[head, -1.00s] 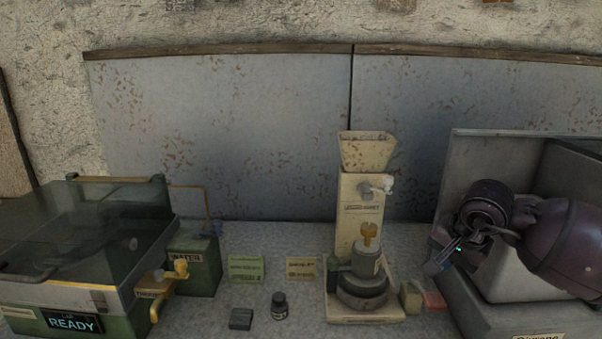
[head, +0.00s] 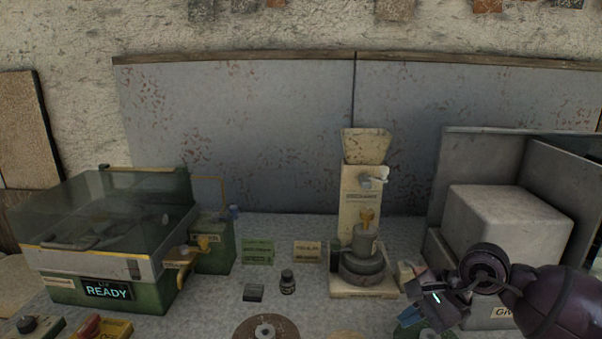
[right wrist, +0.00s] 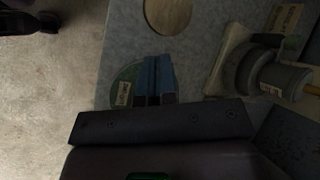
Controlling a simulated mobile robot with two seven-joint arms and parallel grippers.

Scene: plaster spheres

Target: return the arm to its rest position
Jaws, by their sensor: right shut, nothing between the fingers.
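My right gripper (head: 410,316) is at the lower right of the head view, at the end of my dark purple arm. It is above the front part of the bench, in front of the cream dispenser (head: 352,208) and a grey box (head: 508,212). In the right wrist view its blue fingers (right wrist: 159,76) are together with nothing between them. Below them are the bench top (right wrist: 135,48) and a round green pad (right wrist: 127,86), partly hidden by the fingers. My left gripper is not in view.
A green machine (head: 105,290) with a clear lid and a READY display stands at left. A dark small bottle (head: 287,283) and a dark block (head: 253,292) lie mid-bench. A round brown disc (head: 265,329) is at the front. Open floor (right wrist: 50,110) lies beyond the bench edge.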

